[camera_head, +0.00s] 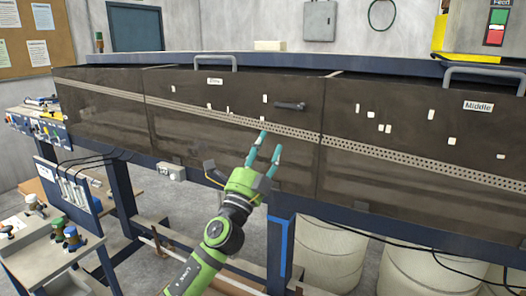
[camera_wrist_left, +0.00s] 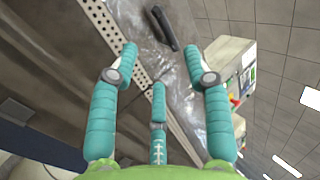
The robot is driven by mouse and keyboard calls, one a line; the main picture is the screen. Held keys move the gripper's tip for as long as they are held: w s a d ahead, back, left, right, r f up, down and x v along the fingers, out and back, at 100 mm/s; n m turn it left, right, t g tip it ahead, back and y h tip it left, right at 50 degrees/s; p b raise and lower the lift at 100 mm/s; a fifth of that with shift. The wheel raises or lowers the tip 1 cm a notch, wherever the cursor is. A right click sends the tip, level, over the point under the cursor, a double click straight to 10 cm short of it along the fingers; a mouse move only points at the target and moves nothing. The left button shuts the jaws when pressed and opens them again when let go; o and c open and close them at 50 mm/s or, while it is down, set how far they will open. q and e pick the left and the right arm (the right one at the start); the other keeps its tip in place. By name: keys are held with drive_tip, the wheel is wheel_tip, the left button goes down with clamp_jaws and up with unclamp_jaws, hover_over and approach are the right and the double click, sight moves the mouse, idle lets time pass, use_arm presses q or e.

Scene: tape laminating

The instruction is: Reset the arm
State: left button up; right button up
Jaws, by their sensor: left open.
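My left arm is green and rises from the bottom middle of the head view. Its gripper (camera_head: 268,150) has teal fingers that are spread apart and empty, in front of the long dark panel (camera_head: 230,150). A dark handle-like piece (camera_head: 290,105) is on the panel, up and to the right of the fingertips. In the left wrist view the teal fingers (camera_wrist_left: 160,75) stand open, with nothing between them. The dark handle (camera_wrist_left: 163,28) shows beyond them, on a shiny, clear film-like surface (camera_wrist_left: 150,50). My right gripper is not in view.
A perforated metal strip (camera_head: 400,155) runs along the panel, with small white tags around it. Blue frame legs (camera_head: 280,245) stand below. Pale barrels (camera_head: 330,255) are under the right side. A bench (camera_head: 45,245) with tools is at lower left.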

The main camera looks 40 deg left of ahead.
use_arm(q)
drive_tip(key=shift+s+f, duration=0.15)
drive_tip(key=shift+s, duration=0.15)
idle(0.4)
